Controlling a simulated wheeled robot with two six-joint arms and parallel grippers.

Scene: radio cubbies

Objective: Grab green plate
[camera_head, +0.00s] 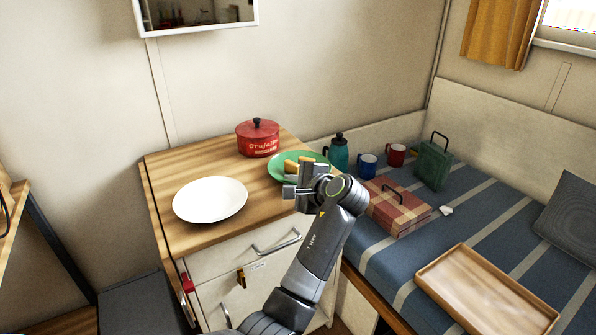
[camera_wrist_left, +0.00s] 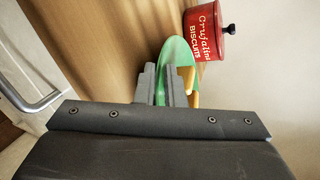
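The green plate (camera_head: 281,165) lies on the wooden counter top, with yellow pieces (camera_head: 292,167) on it. My left gripper (camera_head: 297,181) is at the plate's near side and covers part of it in the head view. In the left wrist view the two fingers of my left gripper (camera_wrist_left: 161,70) stand apart with a narrow gap. The green plate (camera_wrist_left: 178,53) shows beyond the fingers, and green shows in the gap between them. I cannot tell whether the fingers touch the rim. My right gripper is not in view.
A red biscuit tin (camera_head: 258,139) stands behind the plate. A white plate (camera_head: 210,199) lies on the left of the counter (camera_head: 165,165). A teal pot (camera_head: 338,153), mugs, a checked box (camera_head: 399,208) and a wooden tray (camera_head: 487,295) are on the striped bed at right.

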